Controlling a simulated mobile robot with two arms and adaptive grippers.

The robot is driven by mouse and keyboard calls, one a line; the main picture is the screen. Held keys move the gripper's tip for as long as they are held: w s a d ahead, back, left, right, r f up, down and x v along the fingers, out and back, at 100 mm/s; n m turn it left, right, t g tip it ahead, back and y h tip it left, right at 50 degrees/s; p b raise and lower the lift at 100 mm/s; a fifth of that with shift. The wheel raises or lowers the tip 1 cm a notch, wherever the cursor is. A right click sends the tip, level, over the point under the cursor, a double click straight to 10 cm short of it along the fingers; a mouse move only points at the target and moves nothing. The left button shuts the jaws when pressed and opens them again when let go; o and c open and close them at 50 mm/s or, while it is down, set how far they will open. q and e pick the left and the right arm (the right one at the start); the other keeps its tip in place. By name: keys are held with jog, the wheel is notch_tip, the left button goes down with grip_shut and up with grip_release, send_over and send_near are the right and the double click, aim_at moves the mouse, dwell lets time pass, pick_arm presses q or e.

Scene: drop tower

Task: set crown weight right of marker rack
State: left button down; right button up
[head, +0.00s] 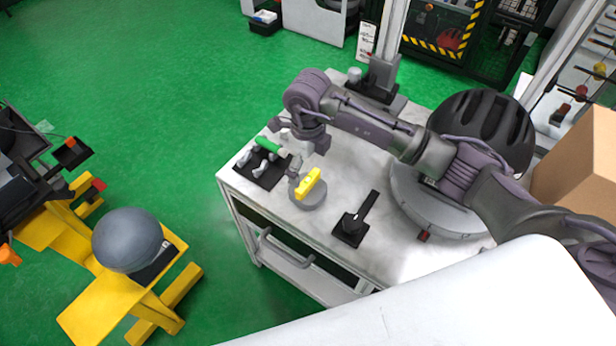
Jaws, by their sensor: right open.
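The marker rack (256,176), a black tray with grey holders and a green marker (268,146), sits at the table's left corner. A round grey disc with a yellow bar on top, which looks like the crown weight (309,196), stands on the table just right of the rack. A small grey upright part shows between them; I cannot tell what it belongs to. My right gripper (299,142) is open, with its fingers pointing down just behind the rack and the disc. It appears empty and apart from the disc. My left gripper is not in view.
The white table (340,187) also bears a black stand with a lever (351,225) and a large grey round base (426,207) with a black helmet (482,125). A cardboard box (582,160) is at right. Bare tabletop lies between disc and lever stand.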

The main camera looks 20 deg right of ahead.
aim_at(308, 181)
notch_tip(308, 181, up, 6)
jog(key=shift+r+b, duration=0.2)
jog(key=shift+b, duration=0.2)
